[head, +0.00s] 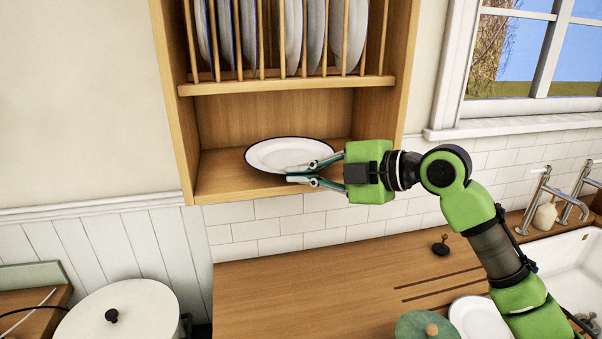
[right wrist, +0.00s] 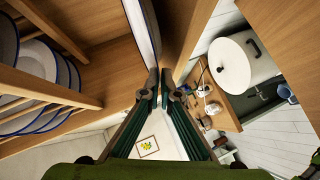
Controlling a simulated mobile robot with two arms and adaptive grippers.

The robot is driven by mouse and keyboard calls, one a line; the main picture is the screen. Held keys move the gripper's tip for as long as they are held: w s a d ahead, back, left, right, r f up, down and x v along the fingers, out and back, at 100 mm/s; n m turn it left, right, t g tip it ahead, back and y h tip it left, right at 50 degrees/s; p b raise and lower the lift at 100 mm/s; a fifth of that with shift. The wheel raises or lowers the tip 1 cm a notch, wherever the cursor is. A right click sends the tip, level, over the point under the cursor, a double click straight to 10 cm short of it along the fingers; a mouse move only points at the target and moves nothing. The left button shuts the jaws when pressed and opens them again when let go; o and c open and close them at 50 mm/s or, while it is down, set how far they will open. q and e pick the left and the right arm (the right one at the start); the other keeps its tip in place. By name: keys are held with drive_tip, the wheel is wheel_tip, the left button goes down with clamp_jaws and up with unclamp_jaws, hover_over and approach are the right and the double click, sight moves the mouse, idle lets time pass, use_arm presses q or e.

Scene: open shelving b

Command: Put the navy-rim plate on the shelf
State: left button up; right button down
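The white navy-rim plate (head: 285,152) is in the lower, open compartment of the wooden shelf (head: 225,185), lying nearly flat. My right gripper (head: 300,176) reaches in from the right, with one finger above and one below the plate's front right rim. The fingers converge on the rim and look shut on it. In the right wrist view the plate (right wrist: 143,25) shows nearly edge-on at the fingertips (right wrist: 158,88). I cannot tell whether its underside touches the shelf board. My left gripper is not in view.
Several plates (head: 293,38) stand upright in the slatted rack above the compartment. Below are a wooden counter (head: 290,300), a green lid (head: 425,326), another plate (head: 478,318), a sink (head: 570,265) with taps, and a large white lidded pot (head: 120,315).

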drive_tip(key=shift+f+b, duration=0.55)
drive_tip(key=shift+f, duration=0.2)
drive_tip(key=c, duration=2.2)
unclamp_jaws()
